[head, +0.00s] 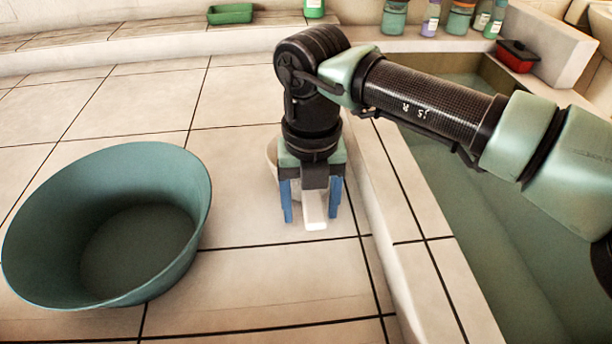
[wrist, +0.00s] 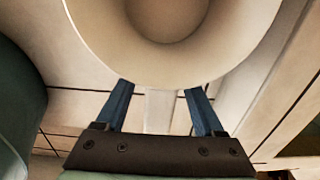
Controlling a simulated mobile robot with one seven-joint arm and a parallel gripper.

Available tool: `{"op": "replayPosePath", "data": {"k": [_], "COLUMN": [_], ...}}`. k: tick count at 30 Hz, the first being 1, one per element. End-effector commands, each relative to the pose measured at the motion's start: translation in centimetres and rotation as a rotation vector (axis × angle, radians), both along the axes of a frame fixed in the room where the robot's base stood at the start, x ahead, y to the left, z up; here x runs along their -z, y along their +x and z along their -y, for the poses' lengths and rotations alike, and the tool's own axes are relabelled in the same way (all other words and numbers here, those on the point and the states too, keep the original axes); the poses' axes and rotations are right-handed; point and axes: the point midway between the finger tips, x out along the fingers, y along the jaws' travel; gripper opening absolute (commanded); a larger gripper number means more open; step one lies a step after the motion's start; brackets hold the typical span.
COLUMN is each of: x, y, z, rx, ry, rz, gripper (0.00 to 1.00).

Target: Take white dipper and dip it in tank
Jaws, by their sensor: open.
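The white dipper (head: 314,212) stands on the tiled floor, its pale handle pointing toward the front of the head view. Its round bowl is mostly hidden behind my gripper there, but the wrist view shows the bowl's wide rim (wrist: 250,62) and hollow. My gripper (head: 312,212) points down with its blue fingers on either side of the handle. In the wrist view, a gap shows between each finger and the handle (wrist: 165,112). My gripper is open. The tank (head: 500,215), filled with greenish water, lies to the right behind a tiled wall.
A large teal basin (head: 185,262) sits on the floor at the left. The tank's raised tiled edge (head: 400,215) is close to the right of my gripper. Bottles (head: 430,18), a green tray (head: 230,13) and a red box (head: 517,56) stand on ledges at the back.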

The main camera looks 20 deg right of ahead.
Motion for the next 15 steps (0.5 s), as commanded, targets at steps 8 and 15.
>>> {"op": "replayPosePath", "data": {"k": [8,15], "x": [-0.09,-0.1], "y": [0.01,0.02], "z": [-0.02,-0.03], "rx": [0.0,-0.001], "ry": [0.0,0.001], "rz": [0.0,0.0], "gripper": [0.34,0.0]}}
